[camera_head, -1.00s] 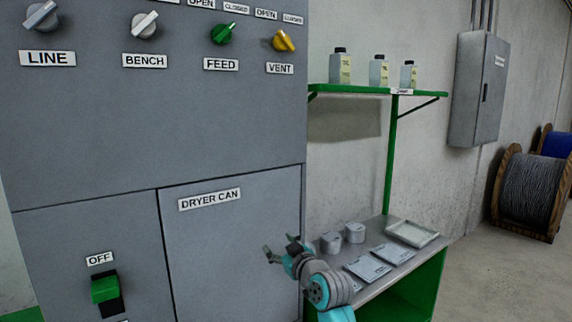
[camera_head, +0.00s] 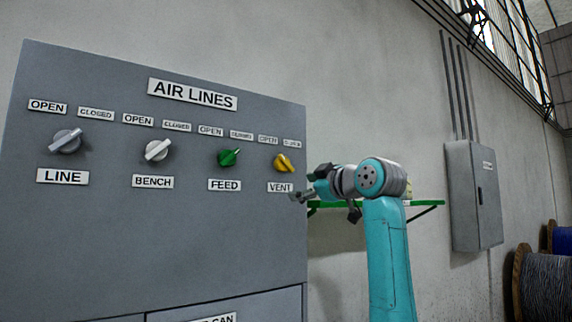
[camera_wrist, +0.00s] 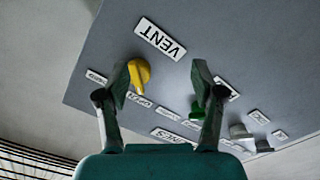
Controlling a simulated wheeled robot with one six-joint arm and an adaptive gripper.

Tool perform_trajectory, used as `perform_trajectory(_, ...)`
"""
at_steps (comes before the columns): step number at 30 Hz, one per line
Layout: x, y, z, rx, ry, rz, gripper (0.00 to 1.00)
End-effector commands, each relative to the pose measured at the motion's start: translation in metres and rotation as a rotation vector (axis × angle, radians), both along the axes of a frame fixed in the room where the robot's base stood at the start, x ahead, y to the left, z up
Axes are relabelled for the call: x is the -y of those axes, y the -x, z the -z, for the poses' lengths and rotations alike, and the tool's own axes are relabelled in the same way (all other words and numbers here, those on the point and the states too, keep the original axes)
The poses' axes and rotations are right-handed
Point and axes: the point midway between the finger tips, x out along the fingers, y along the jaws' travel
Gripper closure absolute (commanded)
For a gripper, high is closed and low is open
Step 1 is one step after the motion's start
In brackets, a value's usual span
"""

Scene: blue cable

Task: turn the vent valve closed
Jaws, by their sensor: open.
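The yellow VENT knob (camera_head: 285,163) is on the right end of the knob row on the grey panel. Its handle slants from upper left to lower right, with OPEN above left and CLOSED above right. The VENT label (camera_head: 280,187) is below it. My gripper (camera_head: 308,184) is open and empty, just right of and below the knob at the panel's right edge. In the wrist view the yellow knob (camera_wrist: 139,76) appears between the fingers (camera_wrist: 160,80), close beside the left one. The fingers do not appear to touch it.
The green FEED knob (camera_head: 229,157) is left of VENT, partly behind the right finger in the wrist view. The pale BENCH (camera_head: 157,150) and LINE (camera_head: 66,141) knobs are farther left. A green shelf (camera_head: 425,203) is behind my arm; a grey wall box (camera_head: 473,195) stands right.

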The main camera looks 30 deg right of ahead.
Motion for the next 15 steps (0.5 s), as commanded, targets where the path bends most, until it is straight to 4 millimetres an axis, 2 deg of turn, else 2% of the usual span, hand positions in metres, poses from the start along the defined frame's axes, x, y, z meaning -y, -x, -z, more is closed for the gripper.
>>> perform_trajectory(1, -0.001, 0.01, -0.022, 0.006, 0.022, 0.0, 0.32)
perform_trajectory(3, -0.003, 0.02, -0.042, 0.006, 0.048, -0.004, 0.32)
perform_trajectory(6, -0.005, 0.031, -0.062, 0.006, 0.074, -0.006, 0.32)
perform_trajectory(11, -0.007, 0.036, -0.073, 0.005, 0.089, -0.008, 0.32)
perform_trajectory(15, -0.008, 0.024, -0.073, 0.003, 0.089, -0.01, 0.32)
